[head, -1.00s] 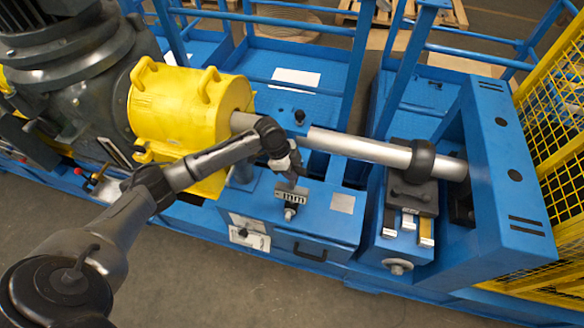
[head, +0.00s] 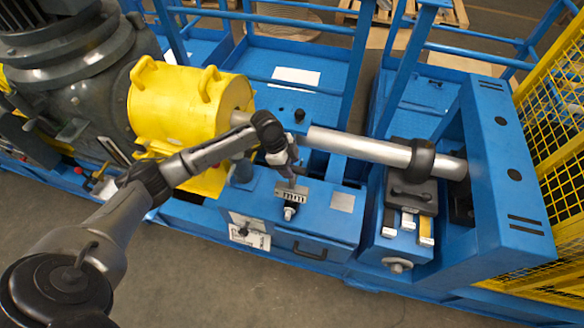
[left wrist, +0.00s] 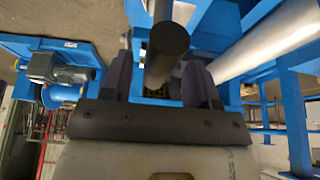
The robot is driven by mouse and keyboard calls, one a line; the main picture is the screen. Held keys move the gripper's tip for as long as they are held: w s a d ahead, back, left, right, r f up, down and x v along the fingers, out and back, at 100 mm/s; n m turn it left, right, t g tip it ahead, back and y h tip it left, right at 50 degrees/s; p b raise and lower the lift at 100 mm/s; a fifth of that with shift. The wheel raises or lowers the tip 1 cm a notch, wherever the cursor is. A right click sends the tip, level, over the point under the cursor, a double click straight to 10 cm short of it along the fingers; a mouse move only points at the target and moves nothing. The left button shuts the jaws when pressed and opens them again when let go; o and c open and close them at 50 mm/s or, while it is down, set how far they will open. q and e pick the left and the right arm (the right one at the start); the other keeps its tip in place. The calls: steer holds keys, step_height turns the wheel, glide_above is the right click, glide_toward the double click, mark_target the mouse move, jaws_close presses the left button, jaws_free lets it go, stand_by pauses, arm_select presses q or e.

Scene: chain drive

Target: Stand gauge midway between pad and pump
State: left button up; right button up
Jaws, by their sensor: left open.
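My left gripper (head: 291,176) points down over the blue bench top, close above a grey slotted plate (head: 290,193). In the left wrist view its two dark fingers (left wrist: 159,70) are apart. A dark round-ended cylinder (left wrist: 168,42) shows between them there; I cannot tell if it is the gauge, or whether the fingers touch it. A small silver and black fitting (head: 289,212) is just in front of the plate. A flat grey square (head: 342,202), possibly the pad, lies to its right. I cannot single out the pump with certainty. My right gripper is not in view.
A steel shaft (head: 345,145) runs behind the gripper, from the yellow guard (head: 180,105) to the blue frame (head: 505,165). A black knob (head: 299,115) stands behind the shaft. A dark handled block (head: 412,192) sits at the right. The bench top around the grey square is clear.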

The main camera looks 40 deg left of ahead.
arm_select(q)
steer(key=v, duration=1)
steer(key=shift+p, duration=0.3)
steer(key=s+d+f+n, duration=0.2)
steer(key=s+d+f, duration=1.05)
steer(key=d, duration=0.25)
steer(key=s+d+n+t+y, duration=0.1)
steer(key=s+n, duration=0.7)
steer(key=s, duration=0.8)
steer(key=d+y, duration=0.1)
steer(key=y, duration=0.1)
steer(key=shift+n+t+y, duration=0.3)
steer(key=shift+y, duration=0.1)
steer(key=shift+s, duration=0.15)
